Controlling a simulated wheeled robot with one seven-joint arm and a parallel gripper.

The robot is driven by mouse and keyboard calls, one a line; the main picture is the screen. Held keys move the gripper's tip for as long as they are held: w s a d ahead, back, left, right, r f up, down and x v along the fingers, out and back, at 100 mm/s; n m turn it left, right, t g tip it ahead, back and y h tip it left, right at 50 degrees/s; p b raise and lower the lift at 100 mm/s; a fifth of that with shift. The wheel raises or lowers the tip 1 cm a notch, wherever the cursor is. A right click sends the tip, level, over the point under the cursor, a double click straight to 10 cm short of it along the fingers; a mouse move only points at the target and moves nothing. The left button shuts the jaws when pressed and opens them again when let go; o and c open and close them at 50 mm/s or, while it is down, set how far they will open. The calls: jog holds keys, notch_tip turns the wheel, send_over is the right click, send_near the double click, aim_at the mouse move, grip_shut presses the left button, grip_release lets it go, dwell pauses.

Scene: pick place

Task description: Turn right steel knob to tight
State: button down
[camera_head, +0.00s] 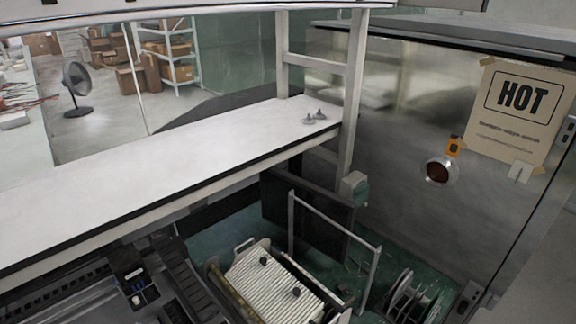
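Two small grey metal pieces, knob-like in shape, stand close together near the right end of a long white shelf (170,150). The left piece (308,120) sits slightly nearer to me than the right piece (320,114). They are too small to tell how they are turned, and no tight mark can be read beside them. A round steel fitting with a dark red-brown centre (441,170) is on the metal panel (400,120) at the right. My gripper is not in view.
A HOT sign (522,96) is on the panel. A grey upright post (354,100) stands beside the shelf's right end. Below are a ribbed white unit (275,285), a thin rail frame (335,232) and a reel (412,298). Most of the shelf top is clear.

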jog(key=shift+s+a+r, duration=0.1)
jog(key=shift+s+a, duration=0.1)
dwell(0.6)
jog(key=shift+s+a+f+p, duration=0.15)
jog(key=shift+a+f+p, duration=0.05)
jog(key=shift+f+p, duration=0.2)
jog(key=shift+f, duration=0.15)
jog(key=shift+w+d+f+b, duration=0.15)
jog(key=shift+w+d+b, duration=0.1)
jog(key=shift+b, duration=0.05)
dwell(0.4)
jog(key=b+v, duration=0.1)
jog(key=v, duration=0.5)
jog(key=shift+b, duration=0.4)
